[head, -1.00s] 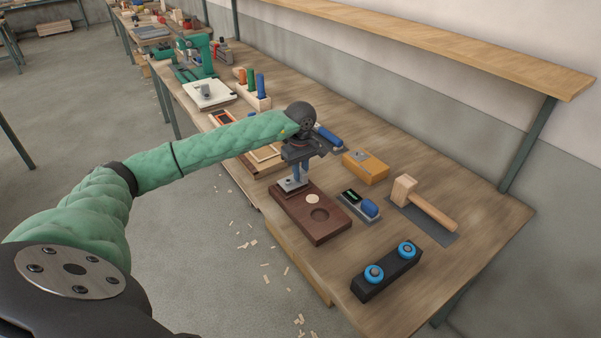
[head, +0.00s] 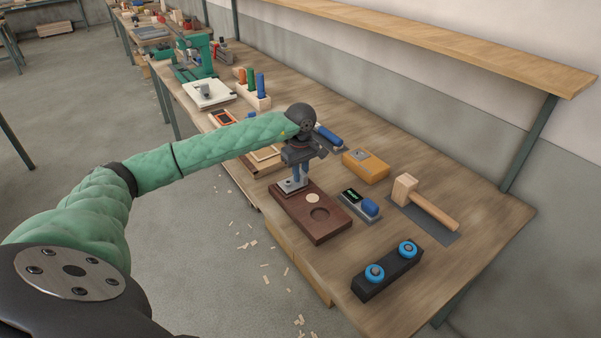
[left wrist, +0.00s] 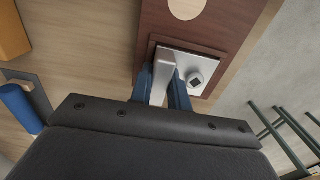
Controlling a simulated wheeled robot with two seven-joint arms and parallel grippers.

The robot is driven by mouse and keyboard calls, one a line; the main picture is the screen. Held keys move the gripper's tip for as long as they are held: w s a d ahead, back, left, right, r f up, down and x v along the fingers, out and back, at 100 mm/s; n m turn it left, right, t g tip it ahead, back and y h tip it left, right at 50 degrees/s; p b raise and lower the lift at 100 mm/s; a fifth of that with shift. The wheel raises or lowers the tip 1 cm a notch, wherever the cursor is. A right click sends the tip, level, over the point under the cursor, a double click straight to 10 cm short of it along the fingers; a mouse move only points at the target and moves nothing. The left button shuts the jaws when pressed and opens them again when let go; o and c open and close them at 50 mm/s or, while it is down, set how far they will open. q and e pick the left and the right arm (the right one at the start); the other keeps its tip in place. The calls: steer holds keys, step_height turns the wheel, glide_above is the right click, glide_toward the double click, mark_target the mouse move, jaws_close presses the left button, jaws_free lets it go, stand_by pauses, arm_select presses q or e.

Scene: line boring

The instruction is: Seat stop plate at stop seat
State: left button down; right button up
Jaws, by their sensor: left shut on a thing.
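The stop plate (head: 290,187) is a light metal plate with an upright tab and a small square-holed boss. In the left wrist view the plate (left wrist: 209,66) lies over one end of the dark brown wooden block (head: 325,232). A raised or recessed brown border shows along its edge there; I cannot tell if the plate is fully down in the seat. My left gripper (head: 300,178) points down above that end. In the left wrist view its blue fingers (left wrist: 164,92) are shut on the plate's tab. My right gripper is out of view.
The block has a pale round disc (head: 313,198) and a round recess. To its right are a small gauge with a blue part (head: 360,205), a yellow-orange box (head: 365,167), a mallet (head: 425,203) and a black bar with two blue knobs (head: 387,271).

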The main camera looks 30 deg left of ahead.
arm_select(q)
steer(key=shift+f+b, duration=0.3)
steer(key=shift+f, duration=0.1)
steer(key=c, duration=1.3)
jaws_free()
steer(key=shift+o, duration=0.2)
steer(key=shift+r, duration=0.1)
steer(key=shift+r+p, duration=0.85)
steer(key=shift+r, duration=3.1)
